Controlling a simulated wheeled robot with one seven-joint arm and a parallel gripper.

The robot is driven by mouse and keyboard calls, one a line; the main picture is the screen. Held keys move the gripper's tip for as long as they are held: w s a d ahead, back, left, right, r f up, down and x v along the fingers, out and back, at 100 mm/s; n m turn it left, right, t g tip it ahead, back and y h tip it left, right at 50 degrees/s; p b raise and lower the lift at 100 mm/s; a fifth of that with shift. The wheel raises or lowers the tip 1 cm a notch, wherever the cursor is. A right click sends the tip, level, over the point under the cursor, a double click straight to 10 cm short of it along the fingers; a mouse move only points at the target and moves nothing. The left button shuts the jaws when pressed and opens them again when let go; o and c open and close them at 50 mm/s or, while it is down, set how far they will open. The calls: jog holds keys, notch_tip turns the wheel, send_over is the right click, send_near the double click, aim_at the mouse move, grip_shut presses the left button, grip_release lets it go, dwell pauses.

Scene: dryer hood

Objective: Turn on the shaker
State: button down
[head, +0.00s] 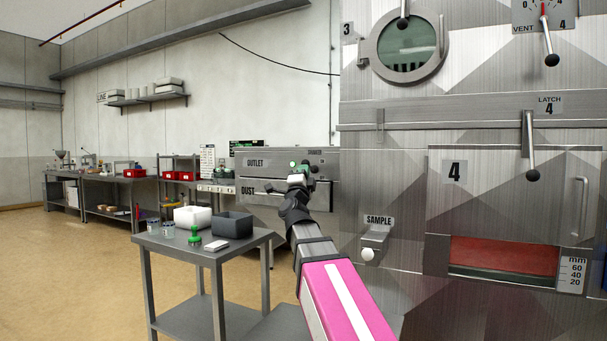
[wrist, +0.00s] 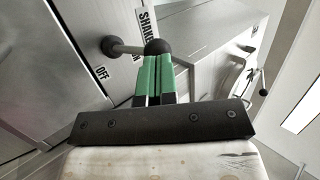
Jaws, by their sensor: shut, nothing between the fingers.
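The shaker lever (wrist: 130,48) shows in the wrist view, a short metal rod with a dark round end at each side. A partly hidden label (wrist: 146,20) beginning "SHAKE" is behind it, and an "OFF" label (wrist: 101,73) is at lower left. In the head view my gripper (head: 303,167) is in front of the panel beside the OUTLET label, and the lever cannot be made out clearly.
The metal hood (head: 400,190) with levers fills the right. Benches line the back wall. Open floor lies at left.

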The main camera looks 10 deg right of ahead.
jog(key=v, duration=1)
jog(key=shift+s+f, duration=0.25)
jog(key=shift+a, duration=0.1)
jog(key=w+a+f+n+g+y, duration=0.1)
jog(key=w+f+n+g+y, duration=0.25)
jog(key=f, duration=0.75)
jog(key=w+a+f+n+g+y, duration=0.1)
jog(key=f+n+g+y, duration=0.2)
jog(key=f+n+y, duration=0.5)
jog(key=w+a+f+n+g+y, duration=0.15)
jog(key=f+n+g, duration=0.3)
jog(key=f, duration=0.85)
jog(key=s+d+f+n+g+h, duration=0.1)
jog(key=s+d+f+g, duration=0.2)
jog(key=f, duration=0.6)
jog(key=s+d+f+n+g+h, duration=0.1)
jog(key=s+d+f+n+g, duration=0.1)
jog(key=s+f+g, duration=0.3)
jog(key=s+d+f+n+g+h, duration=0.1)
jog(key=s+d+f+g, duration=0.3)
jog(key=s+f, duration=0.5)
notch_tip(320, 180, down, 5)
jog(key=shift+f+g+h, duration=0.15)
jog(key=shift+g+h, duration=0.15)
jog(key=shift+g, duration=0.3)
jog(key=shift+s, duration=0.1)
